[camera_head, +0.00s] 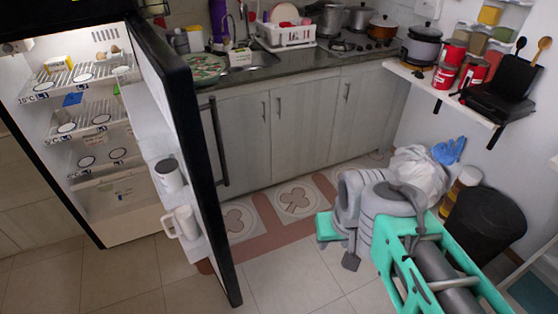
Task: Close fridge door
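The fridge (120,222) stands at the left with its lit interior showing. Its black-edged door (212,190) stands wide open, swung out toward the right, with its white inner side facing left. A black bar handle (215,142) is on the door's right-hand outer side. My arm reaches in from the lower right, and my gripper (350,262) is at its left end, low above the tiled floor. It is apart from the door, with a clear gap between them. The finger gap is too small and partly hidden, so its opening cannot be told.
Grey cabinets and a counter (280,72) run behind. A black bin (485,225) and white bag (420,172) stand right, below a wall shelf (440,92). Floor between door and arm is clear.

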